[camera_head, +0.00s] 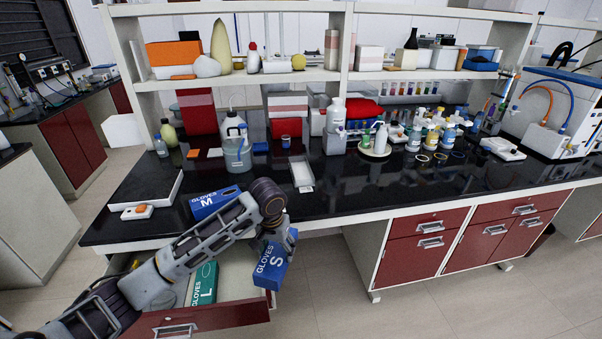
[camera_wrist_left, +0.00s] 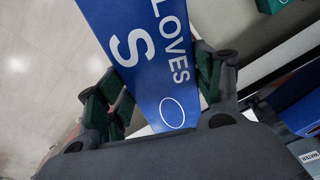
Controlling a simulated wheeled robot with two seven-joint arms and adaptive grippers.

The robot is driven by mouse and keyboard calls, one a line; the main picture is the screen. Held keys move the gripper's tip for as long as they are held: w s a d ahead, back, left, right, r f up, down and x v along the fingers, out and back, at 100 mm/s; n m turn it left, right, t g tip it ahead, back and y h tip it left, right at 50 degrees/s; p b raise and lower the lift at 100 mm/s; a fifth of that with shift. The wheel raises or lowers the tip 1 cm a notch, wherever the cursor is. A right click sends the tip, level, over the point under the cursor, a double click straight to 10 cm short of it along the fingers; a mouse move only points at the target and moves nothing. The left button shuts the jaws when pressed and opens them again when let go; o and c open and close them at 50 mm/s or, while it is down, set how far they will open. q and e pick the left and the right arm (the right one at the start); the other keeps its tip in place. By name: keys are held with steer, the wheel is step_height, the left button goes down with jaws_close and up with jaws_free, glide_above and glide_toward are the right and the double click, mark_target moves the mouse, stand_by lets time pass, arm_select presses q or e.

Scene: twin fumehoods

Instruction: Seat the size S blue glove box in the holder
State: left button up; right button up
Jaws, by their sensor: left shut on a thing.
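The size S blue glove box (camera_head: 270,265) hangs tilted in my left gripper (camera_head: 278,236), over the front right side of the open drawer. In the left wrist view the glove box (camera_wrist_left: 150,55) fills the space between the dark green finger pads of my left gripper (camera_wrist_left: 160,90), which is shut on it. A narrow pale tray-like piece (camera_head: 302,174) lies on the bench; I cannot tell whether it is the holder. My right gripper is not in view.
A blue size M box (camera_head: 212,201) lies on the bench near its front edge. A green size L box (camera_head: 204,284) is in the open drawer (camera_head: 240,312). The bench's middle front is clear.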

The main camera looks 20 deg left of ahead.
arm_select(q)
steer(key=w+a+r+n+p, duration=0.4)
steer(key=w+a+r+p, duration=0.1)
steer(key=r, duration=0.4)
steer(key=shift+w+a+r+y, duration=0.3)
steer(key=shift+w+a+r, duration=0.15)
steer(key=shift+a, duration=0.35)
steer(key=shift+s+n, duration=0.15)
steer(key=shift+n, duration=0.45)
